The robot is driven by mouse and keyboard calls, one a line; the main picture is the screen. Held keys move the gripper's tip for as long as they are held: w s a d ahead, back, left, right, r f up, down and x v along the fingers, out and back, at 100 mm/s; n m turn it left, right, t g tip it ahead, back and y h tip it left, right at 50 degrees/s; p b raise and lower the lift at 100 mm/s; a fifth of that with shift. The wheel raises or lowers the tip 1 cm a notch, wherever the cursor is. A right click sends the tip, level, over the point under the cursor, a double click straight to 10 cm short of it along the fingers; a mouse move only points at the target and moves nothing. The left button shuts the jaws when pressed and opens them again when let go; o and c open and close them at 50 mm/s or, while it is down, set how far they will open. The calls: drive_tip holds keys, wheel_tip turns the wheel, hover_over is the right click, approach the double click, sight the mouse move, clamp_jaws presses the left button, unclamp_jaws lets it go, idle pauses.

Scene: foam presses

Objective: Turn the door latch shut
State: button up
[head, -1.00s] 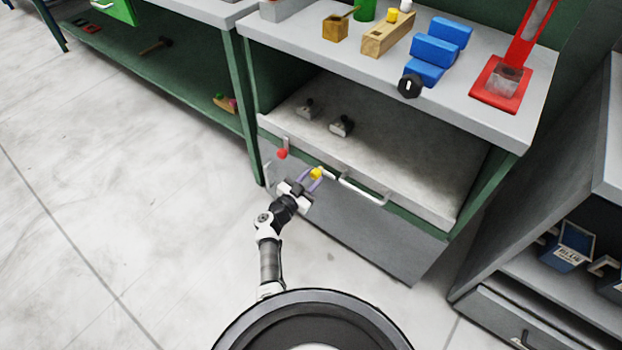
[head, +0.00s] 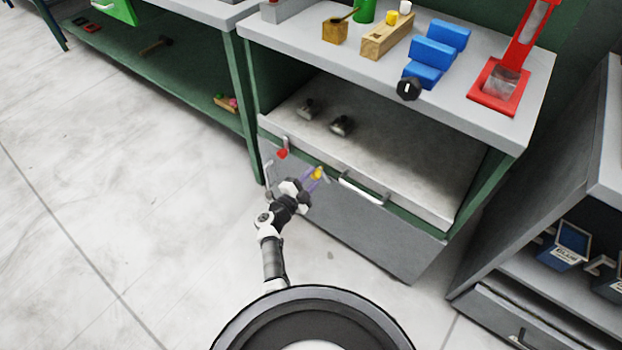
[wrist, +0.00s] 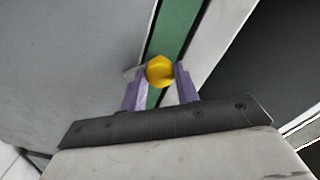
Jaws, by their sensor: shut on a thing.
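The door latch shows as a yellow knob (head: 317,173) at the top edge of the grey door panel (head: 350,222), below the open shelf bay. My gripper (head: 312,178) has its purple fingers shut on this yellow knob. In the wrist view the yellow knob (wrist: 160,71) sits between the two purple fingertips, in front of a green strip (wrist: 176,42). The latch's arm is mostly hidden by the fingers and knob, so its angle is hard to tell.
A red knob (head: 282,154) is on the same edge, left of my gripper. A white bar handle (head: 361,189) is close on the right. The bench top (head: 470,110) above overhangs the bay and holds blue blocks (head: 437,50). The floor at left is clear.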

drive_tip(key=m+b, duration=0.1)
drive_tip(key=m, duration=0.3)
drive_tip(key=shift+f+m, duration=0.1)
drive_tip(key=shift+m, duration=0.2)
drive_tip(key=shift+m+b, duration=0.75)
drive_tip(key=shift+m, duration=1.25)
drive_tip(key=o, duration=1)
drive_tip(key=shift+c, duration=0.2)
drive_tip(key=shift+s+a+r+p, duration=0.2)
drive_tip(key=shift+s+a+p, duration=0.05)
drive_tip(key=shift+s+p, duration=0.1)
drive_tip(key=p+v, duration=0.5)
drive_tip(key=v, duration=0.8)
